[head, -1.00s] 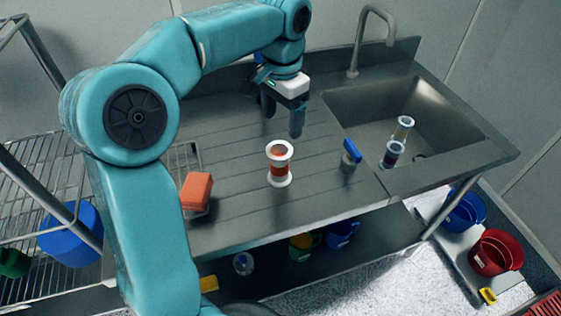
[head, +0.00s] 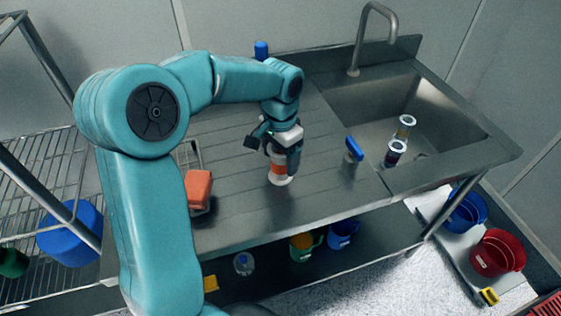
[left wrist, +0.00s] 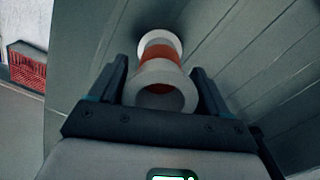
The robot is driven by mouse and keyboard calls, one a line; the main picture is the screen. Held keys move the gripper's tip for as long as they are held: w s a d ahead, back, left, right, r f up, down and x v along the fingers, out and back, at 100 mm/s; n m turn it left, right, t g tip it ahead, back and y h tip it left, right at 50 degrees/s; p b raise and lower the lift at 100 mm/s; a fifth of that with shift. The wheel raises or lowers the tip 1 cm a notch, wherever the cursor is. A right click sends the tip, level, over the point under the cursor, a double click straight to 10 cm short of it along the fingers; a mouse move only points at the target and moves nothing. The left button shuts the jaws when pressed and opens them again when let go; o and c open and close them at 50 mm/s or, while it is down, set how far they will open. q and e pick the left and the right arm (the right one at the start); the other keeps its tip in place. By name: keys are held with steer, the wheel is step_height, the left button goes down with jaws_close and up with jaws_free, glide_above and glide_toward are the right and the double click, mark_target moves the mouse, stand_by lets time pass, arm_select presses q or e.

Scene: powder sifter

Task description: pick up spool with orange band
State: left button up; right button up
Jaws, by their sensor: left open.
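The spool with the orange band (head: 279,172) stands upright on the steel counter, its upper part hidden behind my left gripper in the head view. My left gripper (head: 283,155) is open and lowered over the top of the spool. In the left wrist view the spool (left wrist: 162,70) shows its white flanges and orange band, with its near end between the two dark fingers of the gripper (left wrist: 162,85). Gaps show between the fingers and the spool there. My right gripper is not in view.
An orange block (head: 197,189) lies left on the counter by a wire rack. A blue-handled brush (head: 353,149) stands to the right. A blue-capped item (head: 261,50) is behind my arm.

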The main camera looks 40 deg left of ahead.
arm_select(q)
steer(key=c, duration=0.9)
steer(key=shift+r, duration=0.15)
step_height(320, 180, up, 20)
steer(key=p, duration=0.3)
